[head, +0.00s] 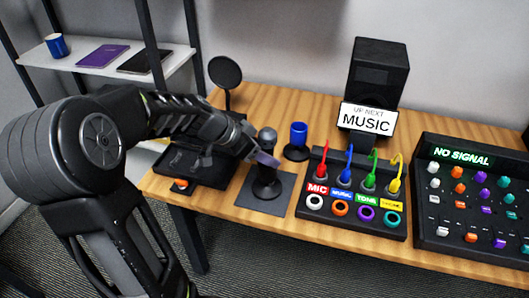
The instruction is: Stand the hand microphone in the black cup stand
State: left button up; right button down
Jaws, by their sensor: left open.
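My left gripper (257,152) is open and reaches in from the left, right at the microphone's upper body. A purple-grey piece shows there, and I cannot tell whether it belongs to a finger or the microphone. Whether the fingers touch the microphone is unclear. My right gripper is not in view.
A blue cup (299,134) on a black base stands just behind right. The coloured cable panel (350,222) is close on the right, with a mixer (470,238) beyond. A black tray (185,168) and a round-headed desk item (225,73) lie to the left, partly behind my arm.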

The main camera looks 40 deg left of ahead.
pick_arm(q)
jog(key=v, duration=0.7)
jog(key=shift+s+r, duration=0.3)
jog(key=shift+a, duration=0.1)
dwell(1.1)
